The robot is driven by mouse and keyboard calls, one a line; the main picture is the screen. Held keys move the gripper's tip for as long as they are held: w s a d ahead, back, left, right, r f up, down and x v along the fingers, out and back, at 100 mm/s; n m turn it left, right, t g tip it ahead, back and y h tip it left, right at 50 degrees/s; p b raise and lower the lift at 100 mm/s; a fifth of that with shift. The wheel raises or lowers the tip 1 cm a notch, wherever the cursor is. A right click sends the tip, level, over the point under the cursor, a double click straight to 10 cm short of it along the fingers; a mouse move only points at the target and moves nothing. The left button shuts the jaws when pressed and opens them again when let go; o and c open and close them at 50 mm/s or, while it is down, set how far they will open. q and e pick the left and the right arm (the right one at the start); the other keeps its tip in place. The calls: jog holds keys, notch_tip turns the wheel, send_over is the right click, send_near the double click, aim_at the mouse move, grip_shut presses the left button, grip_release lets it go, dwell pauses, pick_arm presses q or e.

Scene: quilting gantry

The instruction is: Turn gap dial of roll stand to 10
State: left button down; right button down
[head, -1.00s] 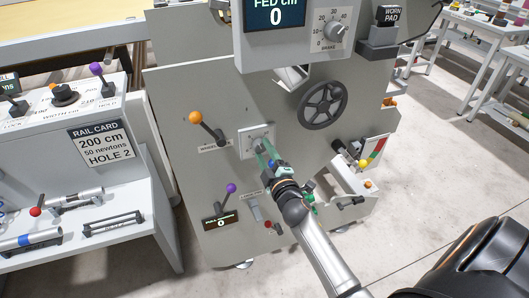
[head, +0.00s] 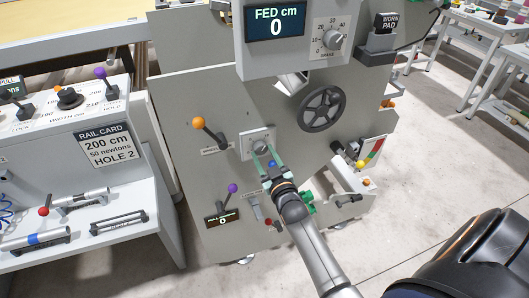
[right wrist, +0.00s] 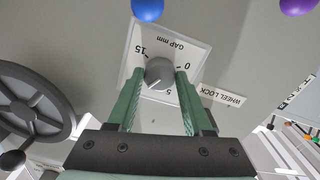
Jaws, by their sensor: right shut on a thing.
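The gap dial (right wrist: 159,73) is a grey round knob on a white square plate marked GAP mm (right wrist: 186,46). In the right wrist view it appears upside down, with 15, 0 and 5 readable. A pale mark on the knob points to the lower left there, past the 5; the 10 is hidden, seemingly behind a finger. My right gripper (right wrist: 159,80) is shut on the dial, a green finger on each side. In the head view the right gripper (head: 262,149) reaches the dial plate (head: 246,139) on the roll stand (head: 180,110). My left gripper is not in view.
An orange-knobbed lever (head: 198,122) is left of the dial, a black handwheel (head: 322,107) upper right. A purple-knobbed lever (head: 232,188) and a blue knob (right wrist: 148,9) are close below the dial. A grey bench with a rail card (head: 104,145) stands at left.

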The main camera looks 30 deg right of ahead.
jog(key=shift+m+p, duration=0.3)
jog(key=shift+m, duration=0.4)
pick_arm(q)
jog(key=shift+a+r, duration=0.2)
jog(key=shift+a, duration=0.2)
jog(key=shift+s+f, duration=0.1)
pick_arm(e)
jog(key=shift+c, duration=2.2)
grip_release()
jog(key=shift+o, duration=0.7)
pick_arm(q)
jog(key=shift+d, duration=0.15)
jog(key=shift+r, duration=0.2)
pick_arm(e)
jog(key=shift+s, duration=0.1)
